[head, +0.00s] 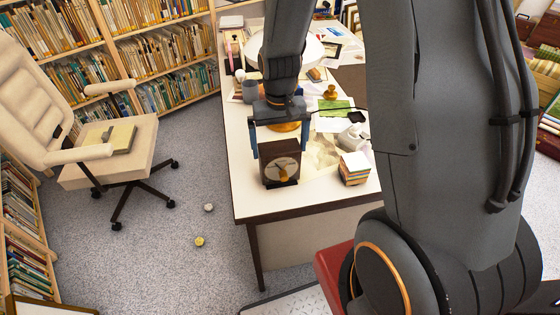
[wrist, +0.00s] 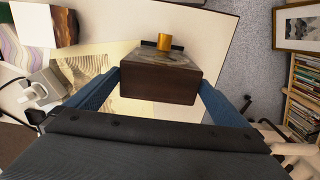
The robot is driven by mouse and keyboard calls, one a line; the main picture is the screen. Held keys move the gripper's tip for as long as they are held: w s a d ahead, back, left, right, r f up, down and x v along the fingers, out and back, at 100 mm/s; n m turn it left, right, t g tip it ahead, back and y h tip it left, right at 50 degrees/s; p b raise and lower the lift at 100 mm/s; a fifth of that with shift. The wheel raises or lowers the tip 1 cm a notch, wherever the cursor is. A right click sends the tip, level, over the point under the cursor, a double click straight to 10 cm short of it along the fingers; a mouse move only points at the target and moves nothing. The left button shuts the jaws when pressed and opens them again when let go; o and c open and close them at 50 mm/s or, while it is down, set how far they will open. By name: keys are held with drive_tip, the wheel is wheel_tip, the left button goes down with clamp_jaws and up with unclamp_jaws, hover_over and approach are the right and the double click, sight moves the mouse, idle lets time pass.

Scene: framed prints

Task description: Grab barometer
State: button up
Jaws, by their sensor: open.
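The barometer, a dark brown box with a round dial on its front (head: 280,163), stands upright near the front end of the white desk. In the wrist view its dark wooden top and back (wrist: 160,82) lie between my blue fingers. A small gold cylinder (wrist: 164,42) shows at its far side. My gripper (head: 280,148) is open, pointing down, with one finger to each side of the barometer. In the wrist view a gap shows beside the fingers' ends; whether either touches the box I cannot tell.
A stack of coloured note blocks (head: 354,168) stands close to the right of the barometer on the desk (head: 310,197). Crumpled paper, a white device (head: 352,138), a grey mug (head: 250,91) and a green sheet (head: 335,107) lie behind. The desk's front left corner is clear. A cream chair (head: 110,150) stands left.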

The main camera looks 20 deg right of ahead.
sight(279, 167)
drive_tip(key=shift+f+p, duration=0.9)
drive_tip(key=shift+f, duration=3.7)
drive_tip(key=c, duration=1.5)
